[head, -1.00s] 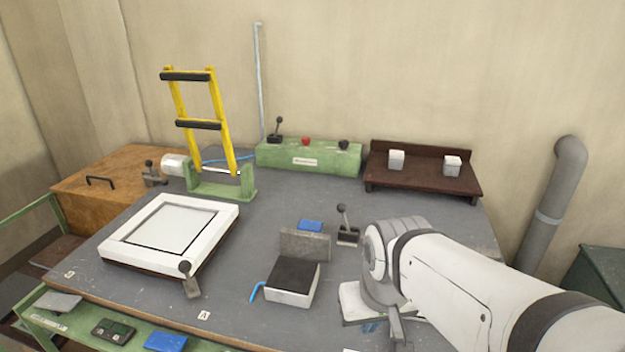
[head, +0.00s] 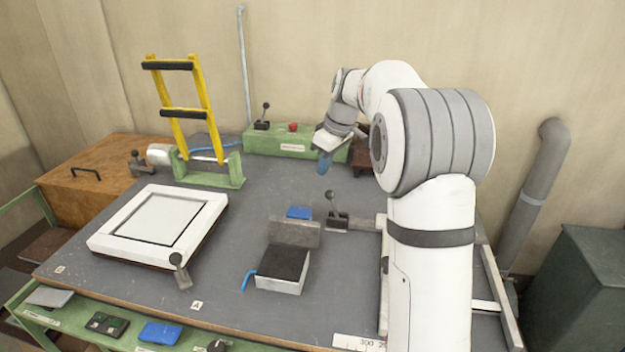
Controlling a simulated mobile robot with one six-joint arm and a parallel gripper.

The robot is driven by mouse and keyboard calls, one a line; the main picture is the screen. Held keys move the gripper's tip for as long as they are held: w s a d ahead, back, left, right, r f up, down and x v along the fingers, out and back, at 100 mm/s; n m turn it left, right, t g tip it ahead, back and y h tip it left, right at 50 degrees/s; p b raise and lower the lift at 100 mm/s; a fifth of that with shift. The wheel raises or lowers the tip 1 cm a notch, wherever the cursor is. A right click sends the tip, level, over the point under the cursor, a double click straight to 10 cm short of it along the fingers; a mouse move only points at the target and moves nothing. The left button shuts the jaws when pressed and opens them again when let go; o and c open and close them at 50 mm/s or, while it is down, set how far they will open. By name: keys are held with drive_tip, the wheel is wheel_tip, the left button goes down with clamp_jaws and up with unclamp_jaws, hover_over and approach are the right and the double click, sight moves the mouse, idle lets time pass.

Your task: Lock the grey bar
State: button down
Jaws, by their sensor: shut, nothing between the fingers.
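A grey upright block (head: 295,233) stands behind a black-topped block (head: 284,264) at the bench's middle. I cannot tell whether it is the grey bar. A lever with a black ball knob (head: 329,195) stands to its right, nearly upright, apart from my gripper. Light grey rails (head: 497,290) show beside my arm, partly hidden.
The yellow frame (head: 204,90) stands in a green holder at the back left. A green control box (head: 285,148) has a lever and red button. A blue pad (head: 299,213) lies behind the grey block. My arm covers much of the right side.

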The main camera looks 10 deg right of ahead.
drive_tip(key=w+d+f+n+y, duration=0.1)
drive_tip(key=w+f+n, duration=0.1)
drive_tip(key=w, duration=0.6)
drive_tip(key=shift+w+f+n, duration=0.35)
drive_tip(key=shift+f+n, duration=0.05)
drive_tip(key=shift+n, duration=0.1)
wheel_tip(320, 180, down, 10)
drive_tip(key=p, duration=0.2)
drive_tip(key=shift+s+d+r, duration=0.2)
drive_tip(key=shift+d+r, duration=0.05)
